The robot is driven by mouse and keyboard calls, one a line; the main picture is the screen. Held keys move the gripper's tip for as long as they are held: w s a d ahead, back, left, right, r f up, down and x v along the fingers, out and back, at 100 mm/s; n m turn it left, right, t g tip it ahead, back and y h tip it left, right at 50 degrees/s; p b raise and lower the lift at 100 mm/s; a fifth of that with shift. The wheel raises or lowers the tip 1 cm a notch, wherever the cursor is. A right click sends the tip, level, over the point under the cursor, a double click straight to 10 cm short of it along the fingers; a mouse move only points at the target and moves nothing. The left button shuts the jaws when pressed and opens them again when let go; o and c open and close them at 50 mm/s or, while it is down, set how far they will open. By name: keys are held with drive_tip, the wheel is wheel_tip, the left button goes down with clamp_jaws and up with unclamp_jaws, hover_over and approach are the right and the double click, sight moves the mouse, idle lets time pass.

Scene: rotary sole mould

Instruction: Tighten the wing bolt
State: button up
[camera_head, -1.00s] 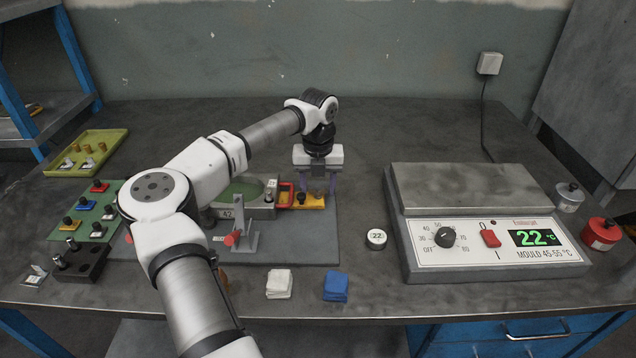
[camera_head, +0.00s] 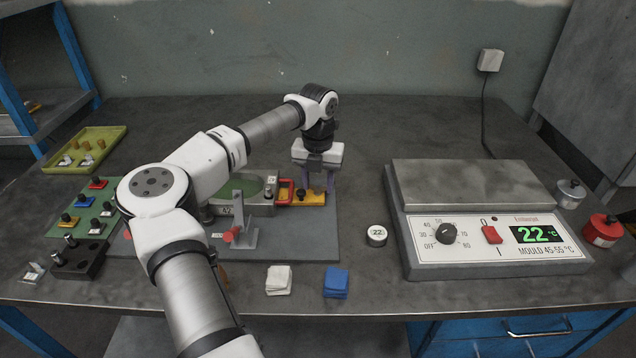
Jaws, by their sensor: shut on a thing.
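My gripper (camera_head: 318,182) points down over the yellow block (camera_head: 310,198) at the right end of the mould. It is shut on a small dark part at that block, which I take to be the wing bolt; the fingers hide most of it. The mould (camera_head: 262,208) is a grey metal body with a green inside, and a red piece (camera_head: 286,188) sits between it and the yellow block. My arm covers the left part of the mould. A grey upright bracket with a red-tipped part (camera_head: 232,234) stands in front of it.
A round gauge (camera_head: 376,236), a white cloth (camera_head: 278,280) and a blue cloth (camera_head: 336,282) lie in front. A green tray (camera_head: 88,148) and a green board with coloured parts are at left.

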drive_tip(key=m+b, duration=0.1)
drive_tip(key=m, duration=1)
drive_tip(key=shift+m, duration=0.4)
drive_tip(key=m, duration=0.4)
drive_tip(key=shift+r, duration=0.1)
drive_tip(key=shift+m, duration=2.3)
drive_tip(key=o, duration=0.7)
